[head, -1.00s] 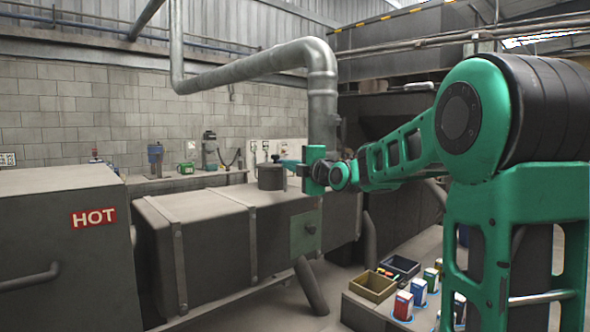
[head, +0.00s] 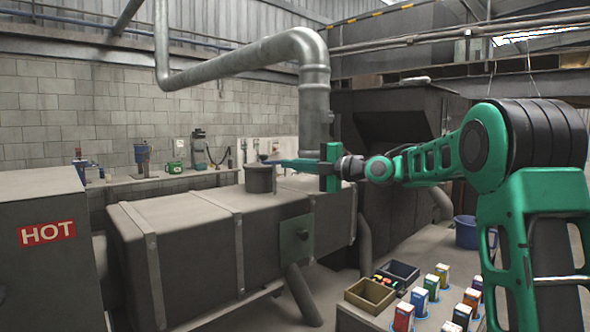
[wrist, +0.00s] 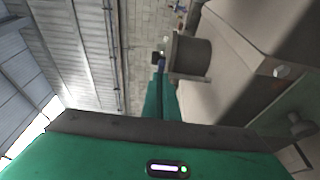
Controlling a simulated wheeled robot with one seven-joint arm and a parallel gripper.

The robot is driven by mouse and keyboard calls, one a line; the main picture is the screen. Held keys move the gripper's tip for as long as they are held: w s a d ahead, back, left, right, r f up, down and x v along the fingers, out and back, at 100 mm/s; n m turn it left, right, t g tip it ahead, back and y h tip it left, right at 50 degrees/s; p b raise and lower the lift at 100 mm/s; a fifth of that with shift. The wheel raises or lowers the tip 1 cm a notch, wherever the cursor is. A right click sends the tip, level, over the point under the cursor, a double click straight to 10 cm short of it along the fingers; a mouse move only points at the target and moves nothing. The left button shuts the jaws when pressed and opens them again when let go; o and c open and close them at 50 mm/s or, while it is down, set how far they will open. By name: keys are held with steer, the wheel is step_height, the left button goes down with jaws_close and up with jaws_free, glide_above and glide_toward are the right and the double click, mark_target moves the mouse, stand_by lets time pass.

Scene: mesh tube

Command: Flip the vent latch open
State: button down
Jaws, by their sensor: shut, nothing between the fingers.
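A short round grey stub (head: 261,181) stands on top of the long grey duct box (head: 190,228); it also shows in the wrist view (wrist: 192,55). A green plate (head: 296,238) with a dark knob is on the duct's near side. I cannot tell which small part is the vent latch. My gripper (head: 268,161) is shut and empty. In the head view its fingers point left at about the height of the stub's top. In the wrist view the fingers (wrist: 160,70) are beside the stub; whether they touch it is unclear.
A vertical pipe (head: 315,105) rises behind my gripper. A box marked HOT (head: 48,232) stands at the left. A low bench at lower right holds open bins (head: 370,295) and several small cartons (head: 403,316). The air above the duct's left part is clear.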

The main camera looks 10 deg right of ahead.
steer(key=shift+w+d, duration=0.45)
steer(key=shift+w, duration=0.4)
steer(key=shift+w+d, duration=0.45)
steer(key=shift+w, duration=0.35)
steer(key=shift+a+r, duration=0.1)
steer(key=shift+r, duration=0.05)
steer(key=shift+a+r, duration=0.2)
steer(key=shift+a, duration=0.05)
steer(key=shift+s+d+f, duration=0.1)
